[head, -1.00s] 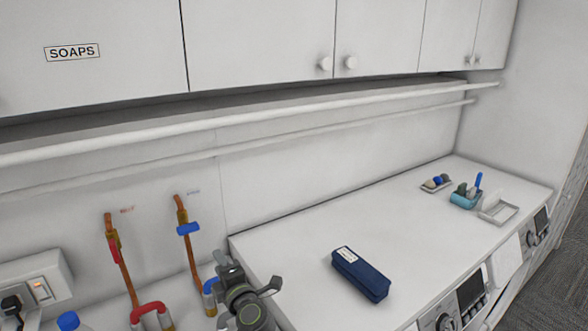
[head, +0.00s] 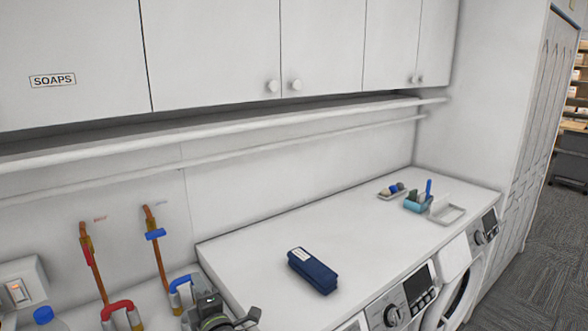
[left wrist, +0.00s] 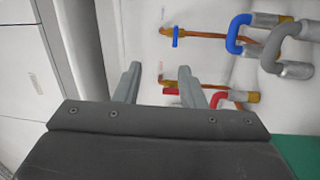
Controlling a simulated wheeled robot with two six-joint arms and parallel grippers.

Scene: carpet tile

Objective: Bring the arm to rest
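My left gripper (head: 228,316) shows at the bottom edge of the head view, left of the white counter top. In the left wrist view its two grey fingers (left wrist: 158,78) stand apart with nothing between them, so it is open and empty. Most of the left arm is out of the picture. My right gripper is in neither view.
A dark blue case (head: 312,270) lies on the counter (head: 350,235) above the washing machines (head: 405,305). A teal holder (head: 417,203) and a white tray (head: 447,213) stand at its far end. Red- and blue-handled pipes (head: 160,260) are near the gripper. A rail (head: 230,136) runs below the cabinets.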

